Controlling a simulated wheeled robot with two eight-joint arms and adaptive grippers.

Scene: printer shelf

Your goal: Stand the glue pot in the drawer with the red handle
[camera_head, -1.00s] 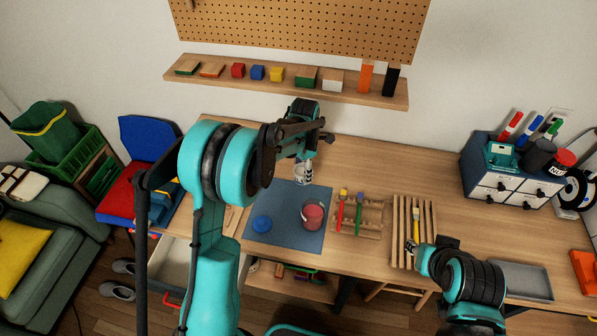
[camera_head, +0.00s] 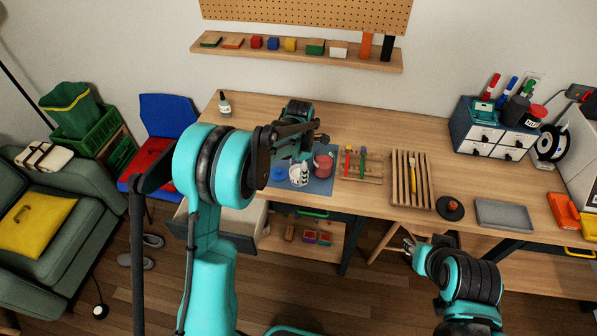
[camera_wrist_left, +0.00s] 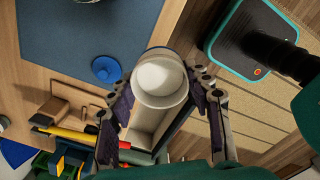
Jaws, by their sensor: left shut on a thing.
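My left gripper (camera_wrist_left: 164,105) is shut on the glue pot, an open pale pot (camera_wrist_left: 160,80) with white contents. In the head view the pot (camera_head: 298,177) appears upright over the front part of the blue mat. An open drawer (camera_head: 240,216) with a light interior sticks out at the desk's left front. My left arm covers part of it, and its red handle is hidden now. In the wrist view, a pale drawer interior (camera_wrist_left: 147,120) shows just beyond the pot. My right gripper (camera_head: 409,244) is low in front of the desk; its jaws are too small to read.
The blue mat (camera_head: 318,186) carries a blue lid (camera_head: 278,174) and a red pot (camera_head: 323,164). A tool rack (camera_head: 362,167) and slatted rack (camera_head: 398,180) stand right of it. A small bottle (camera_head: 225,104) stands at the back left. A green-handled drawer (camera_head: 320,214) is shut.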

